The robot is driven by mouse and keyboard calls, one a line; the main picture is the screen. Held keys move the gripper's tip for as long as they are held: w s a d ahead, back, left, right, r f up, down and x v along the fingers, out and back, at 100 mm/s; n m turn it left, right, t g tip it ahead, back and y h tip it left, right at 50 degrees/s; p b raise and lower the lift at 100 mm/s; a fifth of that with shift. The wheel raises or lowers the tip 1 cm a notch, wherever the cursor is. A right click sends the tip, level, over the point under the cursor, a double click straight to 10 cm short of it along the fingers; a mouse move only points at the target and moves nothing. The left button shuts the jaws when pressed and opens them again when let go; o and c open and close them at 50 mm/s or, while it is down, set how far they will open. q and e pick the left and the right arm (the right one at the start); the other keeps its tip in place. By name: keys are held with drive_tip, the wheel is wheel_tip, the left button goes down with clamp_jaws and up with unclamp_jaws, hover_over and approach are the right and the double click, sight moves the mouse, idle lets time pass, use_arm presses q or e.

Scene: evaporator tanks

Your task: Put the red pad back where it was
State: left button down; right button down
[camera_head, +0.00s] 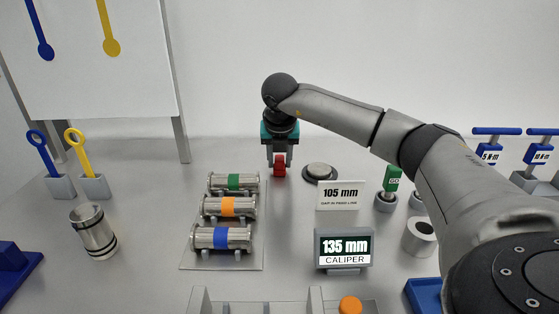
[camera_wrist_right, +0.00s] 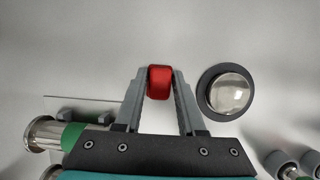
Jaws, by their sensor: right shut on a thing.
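My right gripper (camera_head: 279,165) is shut on the red pad (camera_head: 280,170), with its arm reaching in from the right. In the right wrist view the red pad (camera_wrist_right: 159,82) sits between the two grey fingertips (camera_wrist_right: 158,92). It is near the back of the table, just left of a round metal disc with a dark rim (camera_head: 320,172). I cannot tell whether the pad touches the table. My left gripper is not in view.
A plate (camera_head: 255,258) with green, orange and blue banded cylinders lies left of centre. A "105 mm" sign (camera_head: 343,195) and a caliper display reading 135 mm (camera_head: 344,249) stand right of it. A steel can (camera_head: 94,232) and holders with blue and yellow tools stand left.

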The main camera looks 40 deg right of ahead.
sight(279, 158)
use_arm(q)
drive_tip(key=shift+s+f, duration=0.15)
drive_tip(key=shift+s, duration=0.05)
use_arm(e)
drive_tip(key=shift+f, duration=0.15)
drive_tip(key=c, duration=0.5)
unclamp_jaws()
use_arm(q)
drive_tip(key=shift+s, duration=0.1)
use_arm(e)
drive_tip(key=shift+r, duration=0.4)
drive_tip(key=p+v, duration=0.1)
drive_tip(key=v, duration=0.2)
drive_tip(key=shift+r, duration=0.2)
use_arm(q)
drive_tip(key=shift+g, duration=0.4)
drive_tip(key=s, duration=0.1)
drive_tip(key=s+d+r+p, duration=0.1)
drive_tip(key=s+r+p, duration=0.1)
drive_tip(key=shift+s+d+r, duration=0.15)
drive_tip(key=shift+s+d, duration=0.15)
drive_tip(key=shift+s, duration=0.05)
use_arm(e)
drive_tip(key=v, duration=0.8)
